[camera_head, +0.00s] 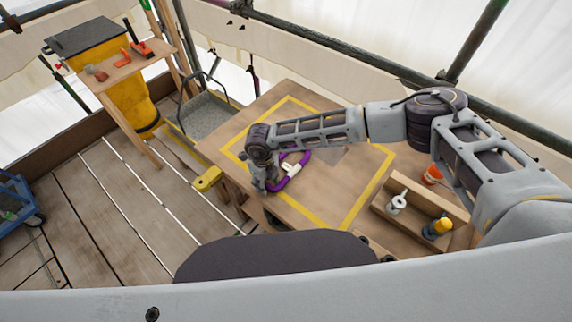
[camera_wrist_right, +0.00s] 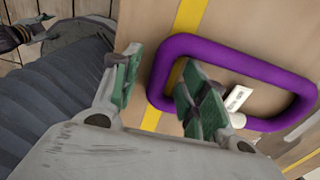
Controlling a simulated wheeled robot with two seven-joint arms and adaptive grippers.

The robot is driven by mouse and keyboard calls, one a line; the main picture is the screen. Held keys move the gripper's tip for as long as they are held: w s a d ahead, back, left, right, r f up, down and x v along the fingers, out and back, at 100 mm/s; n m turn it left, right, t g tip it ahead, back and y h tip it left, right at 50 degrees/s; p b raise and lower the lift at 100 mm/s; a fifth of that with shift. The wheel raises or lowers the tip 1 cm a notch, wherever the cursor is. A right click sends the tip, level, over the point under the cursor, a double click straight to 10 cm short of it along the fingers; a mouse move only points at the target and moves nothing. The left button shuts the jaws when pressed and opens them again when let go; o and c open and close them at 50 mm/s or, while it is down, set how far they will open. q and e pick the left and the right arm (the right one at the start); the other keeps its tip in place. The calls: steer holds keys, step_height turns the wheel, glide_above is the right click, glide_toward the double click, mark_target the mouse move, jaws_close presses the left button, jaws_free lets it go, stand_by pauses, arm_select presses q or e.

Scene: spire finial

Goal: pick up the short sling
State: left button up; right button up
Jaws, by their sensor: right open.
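My right gripper (camera_head: 270,188) is at the loop's left end, pointing down. In the wrist view its jaws (camera_wrist_right: 158,68) are apart, with one finger outside the loop's left side and the other over the loop's inner space. Contact with the sling cannot be told. A dark part with greenish tips at the wrist view's upper left may be my left gripper (camera_wrist_right: 32,32).
A wooden tray (camera_head: 412,222) at the table's right holds a white piece (camera_head: 397,202) and a yellow-and-dark piece (camera_head: 437,228). An orange piece (camera_head: 432,174) stands behind. A grey bin (camera_head: 205,115) stands past the far left edge. The table's far side is bare.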

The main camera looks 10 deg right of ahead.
steer(key=shift+f, duration=0.15)
stand_by(0.3)
jaws_close()
